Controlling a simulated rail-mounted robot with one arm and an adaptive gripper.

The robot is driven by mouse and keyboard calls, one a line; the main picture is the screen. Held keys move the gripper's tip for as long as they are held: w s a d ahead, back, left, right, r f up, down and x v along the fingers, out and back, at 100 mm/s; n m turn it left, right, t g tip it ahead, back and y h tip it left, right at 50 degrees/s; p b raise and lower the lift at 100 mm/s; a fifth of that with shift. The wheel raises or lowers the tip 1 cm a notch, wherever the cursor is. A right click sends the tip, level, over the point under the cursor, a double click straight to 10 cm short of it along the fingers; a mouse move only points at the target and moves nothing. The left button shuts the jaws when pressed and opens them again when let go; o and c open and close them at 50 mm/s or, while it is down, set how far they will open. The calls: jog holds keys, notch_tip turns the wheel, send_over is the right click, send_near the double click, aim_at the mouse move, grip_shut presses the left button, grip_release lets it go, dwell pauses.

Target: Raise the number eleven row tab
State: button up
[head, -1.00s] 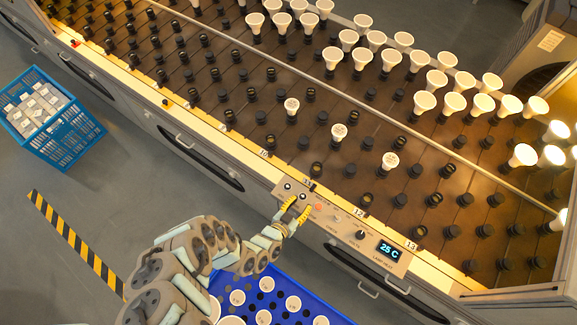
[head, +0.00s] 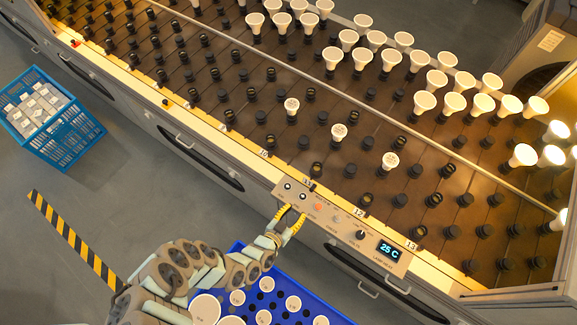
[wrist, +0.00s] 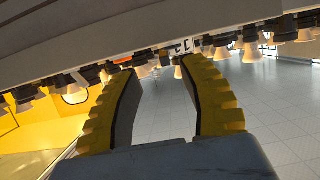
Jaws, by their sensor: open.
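The number 11 label (head: 307,183) sits on the front rail of the rack, just above the control panel (head: 345,228). I cannot make out a separate tab beside it in the head view. My gripper (head: 293,211) is open and empty, its yellow fingertips at the panel's lower left edge, below the label. In the wrist view, my gripper (wrist: 160,65) has its two fingers spread under the rack edge. A small orange-red piece (wrist: 122,60) shows by the left fingertip, and a white label (wrist: 182,46) near the right one; its number is unclear.
Bulbs (head: 338,132) and dark sockets fill the rack in rows. The panel has knobs and a 25 C display (head: 390,249). A blue tray of bulbs (head: 237,249) lies under my arm. A blue crate (head: 88,128) stands left on open floor.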

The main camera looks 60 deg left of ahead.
jog(key=shift+s+d, duration=0.35)
jog(key=shift+s, duration=0.5)
jog(key=shift+s+d, duration=0.3)
jog(key=shift+s, duration=0.5)
jog(key=shift+s, duration=0.1)
jog(key=shift+d, duration=0.1)
